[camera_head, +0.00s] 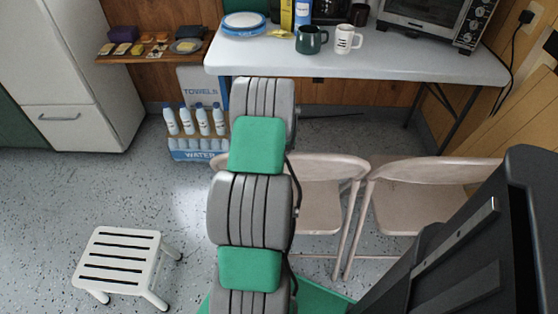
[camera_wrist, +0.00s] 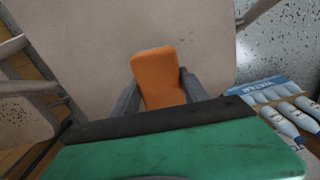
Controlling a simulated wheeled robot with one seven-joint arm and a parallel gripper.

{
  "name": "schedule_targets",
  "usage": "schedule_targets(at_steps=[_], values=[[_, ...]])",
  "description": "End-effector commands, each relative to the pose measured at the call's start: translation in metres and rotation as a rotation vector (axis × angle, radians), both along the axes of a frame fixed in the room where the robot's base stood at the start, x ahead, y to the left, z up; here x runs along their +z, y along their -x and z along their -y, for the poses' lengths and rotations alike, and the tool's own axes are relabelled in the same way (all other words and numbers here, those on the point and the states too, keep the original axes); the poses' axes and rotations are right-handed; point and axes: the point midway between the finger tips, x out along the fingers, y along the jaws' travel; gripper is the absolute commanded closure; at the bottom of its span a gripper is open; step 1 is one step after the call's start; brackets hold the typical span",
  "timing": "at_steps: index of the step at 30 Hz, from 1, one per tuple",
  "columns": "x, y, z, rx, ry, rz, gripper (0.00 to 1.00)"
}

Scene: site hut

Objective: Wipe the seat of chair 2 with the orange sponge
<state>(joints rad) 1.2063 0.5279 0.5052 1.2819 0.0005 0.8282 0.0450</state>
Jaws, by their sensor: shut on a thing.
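In the wrist view my gripper (camera_wrist: 157,88) is shut on the orange sponge (camera_wrist: 156,68), with a grey finger on each side. The sponge is over a beige chair seat (camera_wrist: 95,50) that has small dark marks; I cannot tell whether it touches. In the head view a beige folding chair (camera_head: 318,210) stands partly behind my arm, and a second one (camera_head: 405,210) stands to its right. The seat under the sponge appears to be the left one's. I see no chair numbers. My arm hides the gripper and sponge in the head view.
A table (camera_head: 390,75) with mugs, plates and a toaster oven (camera_head: 435,20) stands behind the chairs. Water bottles (camera_head: 195,125) stand left of my arm, also seen at the wrist view's right (camera_wrist: 285,110). A white slotted stool (camera_head: 120,262) stands front left. Floor between is clear.

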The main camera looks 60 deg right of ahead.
Motion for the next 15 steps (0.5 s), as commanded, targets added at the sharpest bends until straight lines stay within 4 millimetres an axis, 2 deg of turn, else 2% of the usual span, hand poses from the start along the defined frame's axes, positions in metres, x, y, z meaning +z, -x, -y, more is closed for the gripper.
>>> schedule_targets(at_steps=[1,2,11,15], values=[[0.01,0.0,0.0,0.0,0.001,0.0,0.8],[0.012,0.0,0.0,0.0,0.001,0.0,0.8],[0.012,0.0,0.001,0.0,0.002,0.001,0.8],[0.024,0.0,0.001,0.0,0.003,0.001,0.8]])
